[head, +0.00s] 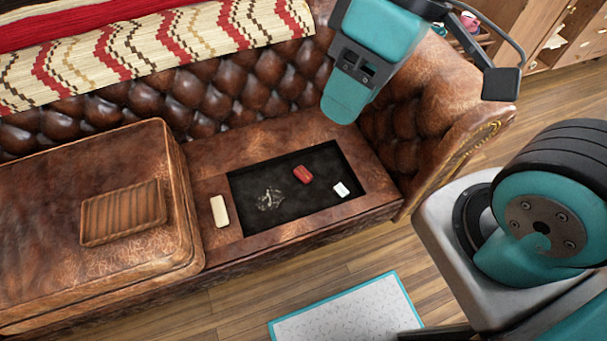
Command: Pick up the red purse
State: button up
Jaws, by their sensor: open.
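A small red purse (302,174) lies on the black recessed panel (250,185) in the seat of the brown leather sofa. My gripper (344,106) is above and to the right of the purse, over the sofa's seat and backrest, and apart from it. Its teal tip points down. Nothing shows between the jaws, and they are open. The whole purse is in sight.
On the black panel lie a white box (341,189) and a grey tangle (270,198). A cream bar (219,211) is left of it. A raised cushion (110,240) bears a woven brown pad (124,212). The tufted armrest (415,125) rises at right.

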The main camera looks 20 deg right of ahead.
aim_at(301, 173)
jog(key=z, duration=1.95)
jog(key=i, duration=0.2)
jog(key=u, duration=1.9)
jog(key=i, duration=0.5)
jog(key=u, duration=0.05)
